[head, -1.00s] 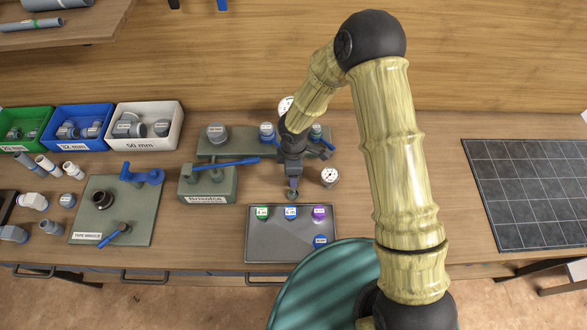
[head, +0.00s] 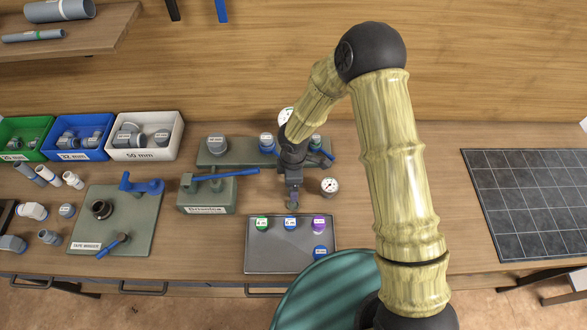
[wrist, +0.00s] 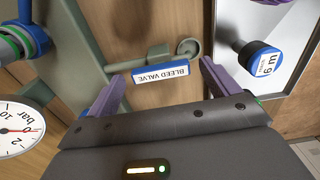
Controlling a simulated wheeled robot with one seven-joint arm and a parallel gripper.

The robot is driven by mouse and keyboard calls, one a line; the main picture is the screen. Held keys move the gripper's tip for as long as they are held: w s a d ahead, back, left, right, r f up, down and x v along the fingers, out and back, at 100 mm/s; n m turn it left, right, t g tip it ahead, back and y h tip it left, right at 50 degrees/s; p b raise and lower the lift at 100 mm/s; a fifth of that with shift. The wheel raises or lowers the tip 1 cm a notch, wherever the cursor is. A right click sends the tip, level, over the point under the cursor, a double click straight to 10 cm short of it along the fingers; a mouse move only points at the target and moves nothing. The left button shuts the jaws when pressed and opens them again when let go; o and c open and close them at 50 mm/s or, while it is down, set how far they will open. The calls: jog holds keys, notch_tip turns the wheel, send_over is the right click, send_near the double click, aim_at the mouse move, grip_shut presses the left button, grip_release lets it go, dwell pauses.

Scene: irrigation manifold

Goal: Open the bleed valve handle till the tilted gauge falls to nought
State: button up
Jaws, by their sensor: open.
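The bleed valve handle carries a blue tag lettered BLEED VALVE (wrist: 160,72), seen upside down in the wrist view. A grey-green rod with a round end (wrist: 187,47) lies just beyond the tag. My gripper (wrist: 160,67) is open, its two purple fingers on either side of the tag; contact cannot be told. In the head view my gripper (head: 293,203) is low behind the tray, and the handle is hard to make out there. A round white gauge (head: 329,186) stands to its right. A gauge marked bar (wrist: 20,130) is cut off in the wrist view, its exact reading unclear.
A grey tray (head: 290,260) with several coloured-capped pieces lies in front of my gripper. A green block with a long blue lever (head: 222,175) stands to the left. Another gauge (head: 286,115) is partly hidden behind my arm. A dark gridded panel (head: 530,200) lies far right.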

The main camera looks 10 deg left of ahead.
notch_tip(320, 180, up, 17)
jog(key=b, duration=0.1)
jog(key=shift+b, duration=0.35)
jog(key=shift+r, duration=0.1)
dwell(0.3)
jog(key=s+d+r+m+t, duration=0.1)
jog(key=s+d+m, duration=0.1)
jog(key=d+m, duration=0.5)
jog(key=s+d+r+m, duration=0.2)
jog(key=d+m, duration=0.5)
jog(key=d, duration=0.3)
jog(key=s+d+r+m+t, duration=0.1)
jog(key=s+d+r+m, duration=0.1)
jog(key=d+m, duration=0.4)
jog(key=s+d, duration=0.1)
jog(key=d, duration=0.2)
jog(key=shift+m+t, duration=0.3)
jog(key=shift+m, duration=0.1)
jog(key=shift+d+f, duration=0.1)
